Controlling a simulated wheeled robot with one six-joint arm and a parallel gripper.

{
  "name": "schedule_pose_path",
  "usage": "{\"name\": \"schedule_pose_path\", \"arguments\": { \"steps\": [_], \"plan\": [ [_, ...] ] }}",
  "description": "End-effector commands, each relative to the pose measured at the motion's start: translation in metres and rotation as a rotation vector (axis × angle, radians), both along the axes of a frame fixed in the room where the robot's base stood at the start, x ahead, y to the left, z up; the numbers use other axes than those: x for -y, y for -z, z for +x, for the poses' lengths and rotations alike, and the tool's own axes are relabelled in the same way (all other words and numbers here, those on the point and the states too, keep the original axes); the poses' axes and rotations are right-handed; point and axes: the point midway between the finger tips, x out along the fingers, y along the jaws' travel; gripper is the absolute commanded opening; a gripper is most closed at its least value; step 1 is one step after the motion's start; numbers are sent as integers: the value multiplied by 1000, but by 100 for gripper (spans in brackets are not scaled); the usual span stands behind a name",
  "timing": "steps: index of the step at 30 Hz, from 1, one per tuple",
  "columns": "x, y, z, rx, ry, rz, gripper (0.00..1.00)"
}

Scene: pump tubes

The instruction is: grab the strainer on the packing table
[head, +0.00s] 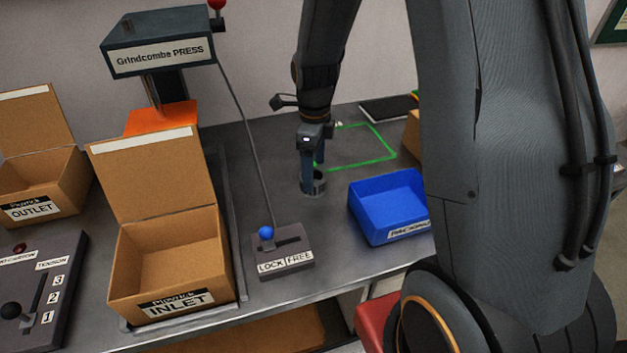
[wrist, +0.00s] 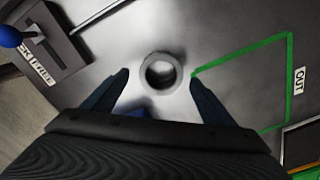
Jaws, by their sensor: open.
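The strainer looks like a short grey metal cylinder (head: 314,184) standing on the grey packing table (head: 345,230), left of the blue bin. In the wrist view it is a round grey ring (wrist: 161,73) with a dark hollow middle, seen from above. My gripper (head: 314,165) points down right over it in the head view. In the wrist view my gripper's two blue fingers (wrist: 160,80) are spread apart, with the ring lying between and just ahead of their tips. The gripper is open and empty. I cannot tell whether a finger touches the ring.
A blue bin (head: 371,225) stands close on the right. A lock/free lever box (head: 283,256) with a blue knob stands to the left. A green outline (head: 386,143) marks the table behind. The INLET carton (head: 166,295) and Grindcombe press (head: 158,45) stand further left.

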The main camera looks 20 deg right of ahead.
Motion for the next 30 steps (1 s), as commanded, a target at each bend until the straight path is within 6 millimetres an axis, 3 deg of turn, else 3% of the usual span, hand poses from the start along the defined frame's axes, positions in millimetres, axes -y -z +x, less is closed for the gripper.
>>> {"name": "schedule_pose_path", "arguments": {
  "steps": [9, 20, 29, 30],
  "plan": [
    [0, 37, 2, -4, 2, 0, 79],
    [0, 44, 3, 0, 2, 0, 79],
    [0, 44, 3, 0, 2, 0, 30],
    [0, 44, 3, 0, 2, 0, 29]
  ]
}}
